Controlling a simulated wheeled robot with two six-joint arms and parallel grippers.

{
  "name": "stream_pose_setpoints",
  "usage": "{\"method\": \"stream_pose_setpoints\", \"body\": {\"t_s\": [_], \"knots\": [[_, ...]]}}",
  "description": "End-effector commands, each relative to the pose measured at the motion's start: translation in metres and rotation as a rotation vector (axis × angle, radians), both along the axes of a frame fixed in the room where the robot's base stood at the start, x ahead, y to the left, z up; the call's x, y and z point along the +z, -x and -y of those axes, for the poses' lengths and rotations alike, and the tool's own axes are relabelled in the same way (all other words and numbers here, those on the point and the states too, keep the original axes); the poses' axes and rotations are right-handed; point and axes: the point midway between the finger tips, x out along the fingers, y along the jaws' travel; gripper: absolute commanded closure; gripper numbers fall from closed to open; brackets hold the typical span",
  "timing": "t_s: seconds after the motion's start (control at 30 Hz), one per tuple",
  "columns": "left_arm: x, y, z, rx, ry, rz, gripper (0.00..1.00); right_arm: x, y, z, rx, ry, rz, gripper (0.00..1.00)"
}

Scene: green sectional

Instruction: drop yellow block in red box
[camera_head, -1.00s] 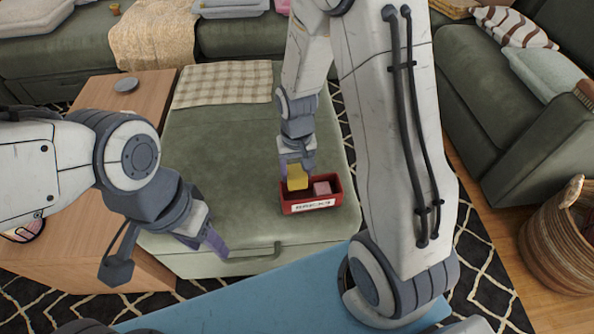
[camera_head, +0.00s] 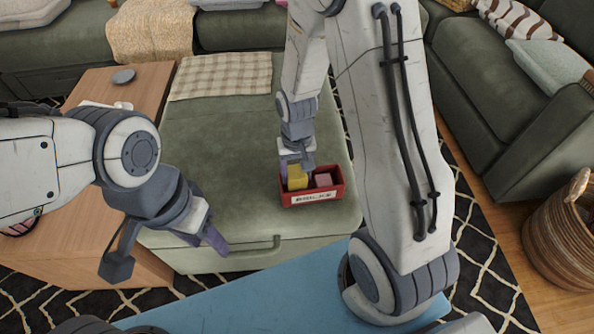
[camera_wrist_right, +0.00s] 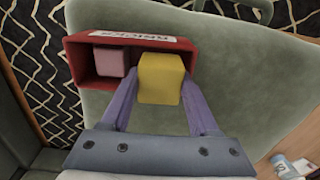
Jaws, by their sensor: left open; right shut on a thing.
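The yellow block (camera_head: 298,178) is held by my right gripper (camera_head: 297,165), which points down over the left part of the red box (camera_head: 335,193). In the right wrist view the yellow block (camera_wrist_right: 161,78) sits between the two purple fingers and covers one end of the red box (camera_wrist_right: 78,60). The block's lower part looks level with the box's rim; whether it touches the floor inside is hidden. A pink block (camera_head: 323,180) lies in the box's right part. My left gripper (camera_head: 205,240) is open and empty, left of the box.
The box stands on a green ottoman (camera_head: 220,145) with a checked cloth (camera_head: 222,76) at its back. A wooden side table (camera_head: 140,95) is at the left. A wicker basket (camera_head: 562,245) stands at the right. The ottoman's left part is clear.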

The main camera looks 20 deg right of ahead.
Motion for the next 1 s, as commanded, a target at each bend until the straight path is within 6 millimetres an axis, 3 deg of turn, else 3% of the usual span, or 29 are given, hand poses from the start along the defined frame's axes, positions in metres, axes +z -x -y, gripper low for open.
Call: {"method": "stream_pose_setpoints", "body": {"t_s": [0.07,0.1,0.17,0.57,1.0], "knots": [[0.000,0.000,0.000,0.000,0.000,0.000,0.50,0.000,0.000,0.000,0.000,0.000,0.000,0.95],[0.000,0.000,0.000,0.000,0.000,0.000,0.50,0.000,0.000,0.000,0.000,0.000,0.000,0.27],[0.000,0.000,0.000,0.000,0.000,0.000,0.50,0.000,0.000,0.000,0.000,0.000,0.000,0.04],[0.004,0.000,0.000,0.000,0.000,0.000,0.50,0.007,0.000,0.000,0.000,0.000,0.001,0.04],[0.035,0.000,0.000,0.000,0.000,0.000,0.50,0.087,-0.001,0.000,0.000,-0.001,0.002,0.04]]}}
